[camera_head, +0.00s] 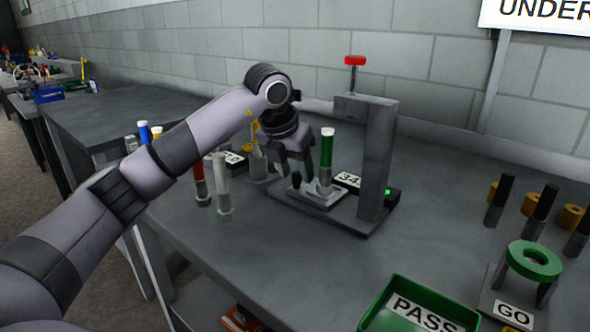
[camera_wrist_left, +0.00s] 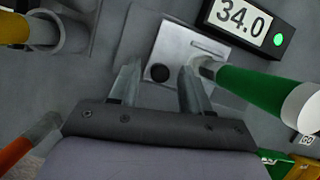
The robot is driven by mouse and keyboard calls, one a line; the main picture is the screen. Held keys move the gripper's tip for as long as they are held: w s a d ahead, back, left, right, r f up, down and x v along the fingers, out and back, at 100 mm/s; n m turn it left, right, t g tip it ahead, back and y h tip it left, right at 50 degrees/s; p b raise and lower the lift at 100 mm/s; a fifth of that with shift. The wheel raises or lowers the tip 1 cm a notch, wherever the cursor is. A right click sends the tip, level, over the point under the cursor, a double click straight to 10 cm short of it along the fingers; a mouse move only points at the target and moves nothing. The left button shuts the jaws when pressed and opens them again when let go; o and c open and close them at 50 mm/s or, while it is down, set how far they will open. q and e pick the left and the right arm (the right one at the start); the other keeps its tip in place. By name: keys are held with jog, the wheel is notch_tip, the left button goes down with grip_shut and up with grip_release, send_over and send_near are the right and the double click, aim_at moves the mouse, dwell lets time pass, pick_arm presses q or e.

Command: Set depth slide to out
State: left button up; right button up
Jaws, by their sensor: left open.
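The press fixture (camera_head: 376,150) stands on the bench with a red-topped handle. At its foot is a light metal slide plate (camera_wrist_left: 178,42), and a black knob (camera_head: 296,179) stands at its near-left end. A green tube with a white cap (camera_head: 326,160) stands upright on the plate. My left gripper (camera_head: 292,165) is open just above the knob. In the left wrist view the knob (camera_wrist_left: 159,73) lies between and slightly beyond the two fingertips, with nothing gripped. I cannot tell whether the fingers touch it. My right gripper is out of view.
A display (camera_wrist_left: 240,18) reads 34.0 beside a lit green light (camera_wrist_left: 278,40). Red and white tubes (camera_head: 222,185) stand left of the fixture. A green PASS tray (camera_head: 375,310) and a GO gauge with a green ring (camera_head: 533,262) are at front right. The bench between is clear.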

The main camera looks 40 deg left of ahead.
pick_arm(q)
jog(key=shift+f, duration=0.1)
grip_shut()
jog(key=shift+w+a+p, duration=0.15)
jog(key=shift+a+p, duration=0.3)
jog(key=shift+a, duration=1.7)
grip_release()
jog(key=shift+a, duration=0.1)
jog(key=v, duration=0.7)
